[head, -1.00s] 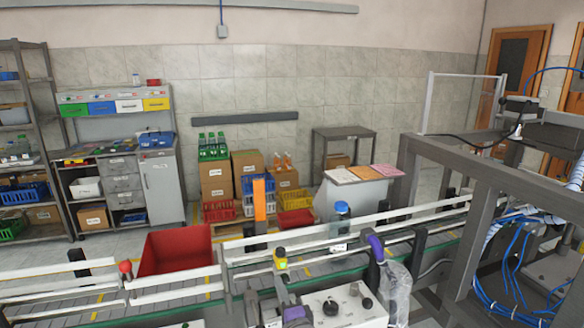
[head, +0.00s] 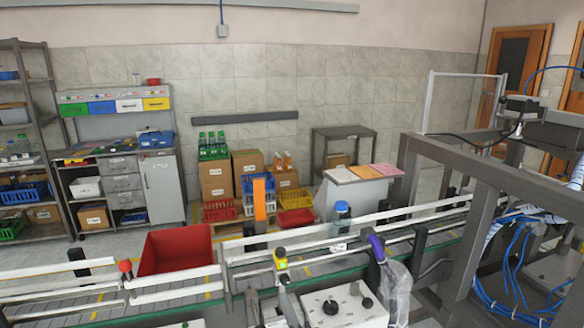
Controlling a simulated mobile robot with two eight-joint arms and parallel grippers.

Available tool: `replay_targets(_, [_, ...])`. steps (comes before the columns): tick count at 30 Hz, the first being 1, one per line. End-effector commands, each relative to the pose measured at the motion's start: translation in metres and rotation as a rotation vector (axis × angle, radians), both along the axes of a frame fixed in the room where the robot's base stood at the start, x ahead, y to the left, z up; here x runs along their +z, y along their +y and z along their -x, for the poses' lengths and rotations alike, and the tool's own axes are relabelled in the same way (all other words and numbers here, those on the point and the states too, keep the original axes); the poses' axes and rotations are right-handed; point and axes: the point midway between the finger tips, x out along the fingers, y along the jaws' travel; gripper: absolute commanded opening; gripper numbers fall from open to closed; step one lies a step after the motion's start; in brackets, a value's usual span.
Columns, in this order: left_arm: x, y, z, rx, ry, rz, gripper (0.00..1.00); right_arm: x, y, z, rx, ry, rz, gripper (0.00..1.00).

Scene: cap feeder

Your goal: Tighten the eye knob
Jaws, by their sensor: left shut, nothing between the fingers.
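A small yellow-and-black sensor head (head: 280,261) stands at the near conveyor rail, left of the bottom centre. Its black top may be the eye knob (head: 280,251), but it is too small to be sure. My left gripper (head: 284,281) appears as a dark slim shape just below the sensor head. It is shut and empty. Whether it touches the sensor's mount cannot be told. My right gripper does not show.
A white control box (head: 345,312) with black knobs is at the bottom centre. A purple-topped translucent item (head: 398,290) stands right of it. A grey frame (head: 480,215) fills the right.

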Motion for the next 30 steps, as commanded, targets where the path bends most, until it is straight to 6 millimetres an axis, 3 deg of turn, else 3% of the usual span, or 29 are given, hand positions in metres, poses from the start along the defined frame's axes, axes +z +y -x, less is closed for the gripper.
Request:
replay_targets(2, [-0.004,-0.002,0.007,-0.001,0.002,0.001,0.0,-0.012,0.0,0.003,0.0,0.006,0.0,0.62])
replay_targets(5, [-0.002,-0.001,0.006,0.0,0.001,0.0,0.0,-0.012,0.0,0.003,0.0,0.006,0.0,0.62])
replay_targets(21, [0.0,0.017,-0.051,0.002,0.0,0.0,0.0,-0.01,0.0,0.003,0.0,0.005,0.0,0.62])
replay_targets(30, [0.0,0.02,-0.06,0.0,0.0,0.0,0.0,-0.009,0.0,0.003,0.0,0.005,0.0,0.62])
